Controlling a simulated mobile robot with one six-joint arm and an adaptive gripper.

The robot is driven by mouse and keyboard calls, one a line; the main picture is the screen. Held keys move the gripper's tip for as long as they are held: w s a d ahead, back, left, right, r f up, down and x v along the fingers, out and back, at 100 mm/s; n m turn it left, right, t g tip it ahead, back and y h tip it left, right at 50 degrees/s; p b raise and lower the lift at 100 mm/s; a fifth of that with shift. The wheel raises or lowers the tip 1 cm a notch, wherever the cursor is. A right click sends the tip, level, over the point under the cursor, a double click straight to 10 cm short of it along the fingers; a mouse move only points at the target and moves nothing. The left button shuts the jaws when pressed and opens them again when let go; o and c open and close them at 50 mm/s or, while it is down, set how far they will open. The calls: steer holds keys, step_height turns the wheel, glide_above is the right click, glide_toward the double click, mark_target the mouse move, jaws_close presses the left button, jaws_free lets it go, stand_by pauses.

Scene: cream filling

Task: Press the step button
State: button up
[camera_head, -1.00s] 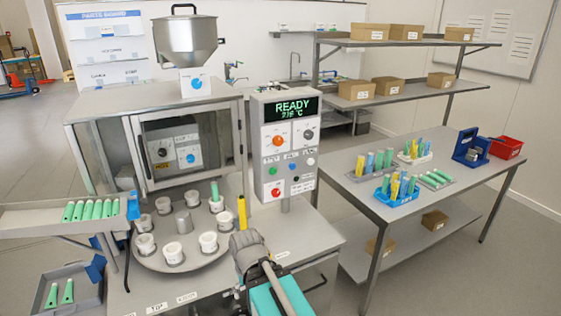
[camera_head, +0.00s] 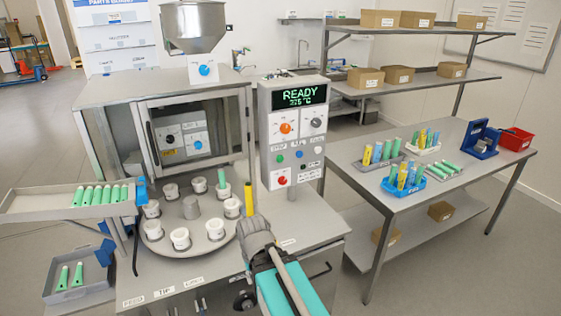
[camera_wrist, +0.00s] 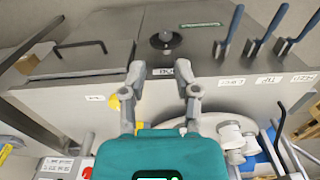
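Small labels sit above the buttons, too blurred to tell which says step. My gripper (camera_wrist: 160,72) is open and empty in the wrist view, its two fingers apart over the grey bench front. In the head view my wrist (camera_head: 258,240) is in front of and below the panel, apart from the buttons; my fingertips are hidden there.
A turntable (camera_head: 195,238) with several white cups is left of my gripper. A yellow upright piece (camera_head: 248,198) stands close by. A hopper (camera_head: 193,28) tops the cabinet. A side table (camera_head: 390,205) with tubes stands right. Blue-handled levers (camera_wrist: 262,35) show in the wrist view.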

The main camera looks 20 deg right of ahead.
jaws_close()
stand_by(1.1)
